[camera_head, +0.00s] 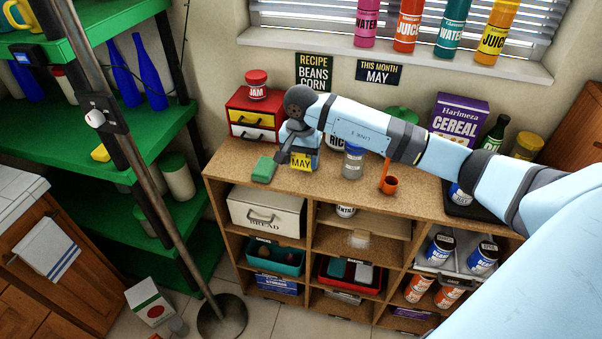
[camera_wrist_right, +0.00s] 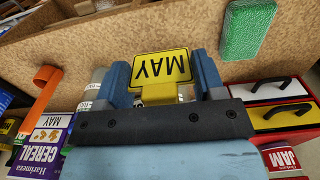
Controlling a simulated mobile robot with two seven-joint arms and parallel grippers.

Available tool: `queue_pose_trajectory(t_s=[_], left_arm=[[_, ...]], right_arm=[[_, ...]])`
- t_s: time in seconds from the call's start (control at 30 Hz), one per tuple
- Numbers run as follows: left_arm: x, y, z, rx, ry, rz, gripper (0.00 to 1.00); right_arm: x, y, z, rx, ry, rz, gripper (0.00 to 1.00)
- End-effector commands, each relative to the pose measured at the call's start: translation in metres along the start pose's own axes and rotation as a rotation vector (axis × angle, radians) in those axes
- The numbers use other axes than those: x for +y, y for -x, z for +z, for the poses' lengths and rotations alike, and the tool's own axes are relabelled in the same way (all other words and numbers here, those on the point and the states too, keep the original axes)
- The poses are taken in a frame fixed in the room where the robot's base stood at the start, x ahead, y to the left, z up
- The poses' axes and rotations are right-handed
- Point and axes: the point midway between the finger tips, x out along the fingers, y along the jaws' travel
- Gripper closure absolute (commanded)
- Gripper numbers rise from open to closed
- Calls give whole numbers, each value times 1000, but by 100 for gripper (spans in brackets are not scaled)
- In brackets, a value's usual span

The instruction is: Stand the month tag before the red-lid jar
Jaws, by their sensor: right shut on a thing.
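The month tag (camera_head: 301,161) is a small yellow plate with MAY on it. My right gripper (camera_head: 302,152) is shut on it above the counter, left of the middle. In the right wrist view the tag (camera_wrist_right: 161,66) sits between the two blue fingers (camera_wrist_right: 162,88), its letters upside down there. The red-lid jar (camera_head: 257,86), labelled JAM, stands on the small red drawer box (camera_head: 256,103), to the left of and behind my gripper. The jar also shows at the lower right of the right wrist view (camera_wrist_right: 284,160). My left gripper is out of view.
A green sponge (camera_head: 263,169) lies on the counter (camera_head: 225,158). A wall sign (camera_head: 379,73) reads THIS MONTH MAY. Bottles line the sill (camera_head: 335,44). A purple cereal box (camera_head: 460,117) stands at the back right.

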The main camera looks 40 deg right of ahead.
Motion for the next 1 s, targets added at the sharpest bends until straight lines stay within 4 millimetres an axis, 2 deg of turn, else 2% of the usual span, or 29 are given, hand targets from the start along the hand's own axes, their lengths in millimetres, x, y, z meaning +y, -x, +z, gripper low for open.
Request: queue_pose_trajectory(t_s=[0.1, 0.27, 0.53, 0.93, 0.97, 1.0], left_arm=[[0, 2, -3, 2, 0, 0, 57], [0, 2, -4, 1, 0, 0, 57], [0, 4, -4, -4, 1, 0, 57], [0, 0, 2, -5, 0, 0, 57], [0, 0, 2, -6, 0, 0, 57], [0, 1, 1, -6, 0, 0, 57]], right_arm=[[0, -14, 0, -1, -1, -1, 59], [0, -25, 0, -1, 0, 0, 59], [0, -61, 0, -2, 0, 0, 59], [0, -68, 0, 1, 1, 0, 59], [0, -67, 0, 1, 1, -1, 35], [0, -66, 0, 0, 1, -1, 26]])
